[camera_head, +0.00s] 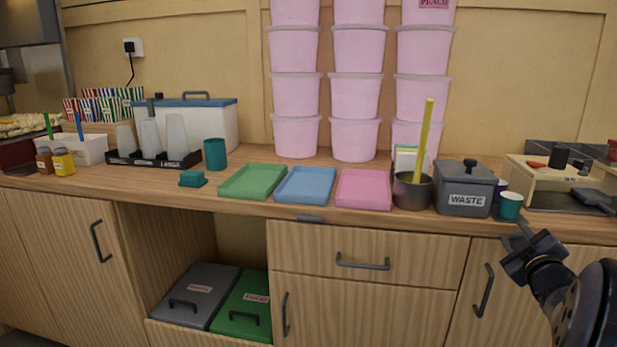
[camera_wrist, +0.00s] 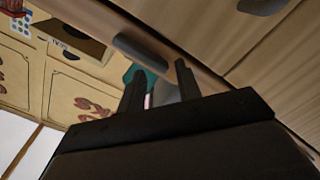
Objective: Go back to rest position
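My gripper (camera_head: 515,237) hangs in front of the counter's front edge at the right, a little below a small teal cup (camera_head: 510,206). My arm comes in from the lower right corner. In the wrist view, the two fingers of my gripper (camera_wrist: 160,80) stand apart with nothing held between them. A teal shape, probably the cup, shows just beyond the left finger, partly hidden by it.
A grey waste bin (camera_head: 465,188) and a metal pot (camera_head: 412,190) with a yellow stick stand left of the cup. Green (camera_head: 253,181), blue (camera_head: 306,185) and pink (camera_head: 364,190) trays lie mid-counter.

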